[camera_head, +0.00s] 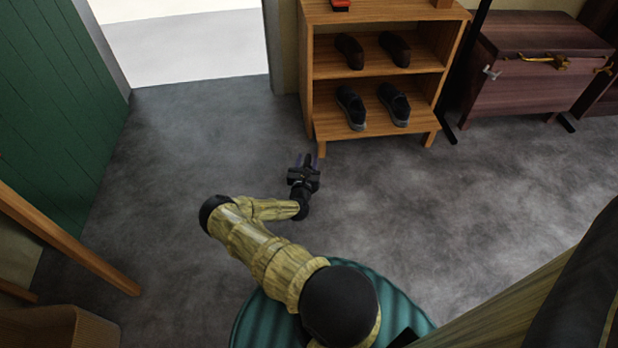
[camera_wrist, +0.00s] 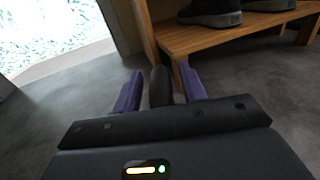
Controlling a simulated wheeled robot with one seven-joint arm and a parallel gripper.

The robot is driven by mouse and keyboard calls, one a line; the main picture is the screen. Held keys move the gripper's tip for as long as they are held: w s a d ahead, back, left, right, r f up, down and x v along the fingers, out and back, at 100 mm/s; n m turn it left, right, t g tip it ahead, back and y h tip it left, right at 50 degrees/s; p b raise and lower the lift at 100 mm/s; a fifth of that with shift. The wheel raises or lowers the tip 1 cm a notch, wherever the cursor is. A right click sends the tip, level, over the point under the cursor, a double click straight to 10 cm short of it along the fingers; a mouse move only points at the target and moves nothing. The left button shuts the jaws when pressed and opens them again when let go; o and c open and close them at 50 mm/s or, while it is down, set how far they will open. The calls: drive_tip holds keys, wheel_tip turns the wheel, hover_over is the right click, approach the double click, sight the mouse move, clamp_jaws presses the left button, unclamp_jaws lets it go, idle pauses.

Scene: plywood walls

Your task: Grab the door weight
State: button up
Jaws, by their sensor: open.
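In the wrist view, a dark, rounded, upright thing (camera_wrist: 160,87), which looks like the door weight, stands between the two purple fingers of my gripper (camera_wrist: 162,90). The fingers are open, one on each side of it, with a narrow gap visible on the right. I cannot tell whether the left finger touches it. Its lower part is hidden behind my gripper's body. In the head view my gripper (camera_head: 304,160) is low over the floor, just left of and in front of the shoe shelf; the weight is hard to make out there.
The wooden shoe shelf (camera_head: 372,84) with dark shoes stands close to the right of my gripper. A bright doorway (camera_head: 185,50) is behind, with a green door (camera_head: 62,130) at left. A purple-brown chest (camera_head: 530,75) is at right. Grey floor (camera_head: 170,140) is clear left of my gripper.

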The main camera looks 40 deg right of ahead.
drive_tip(key=shift+a, duration=0.1)
clamp_jaws()
drive_tip(key=shift+d, duration=0.2)
drive_tip(key=shift+a, duration=0.1)
idle(0.8)
drive_tip(key=shift+w+r, duration=0.1)
drive_tip(key=shift+r, duration=0.05)
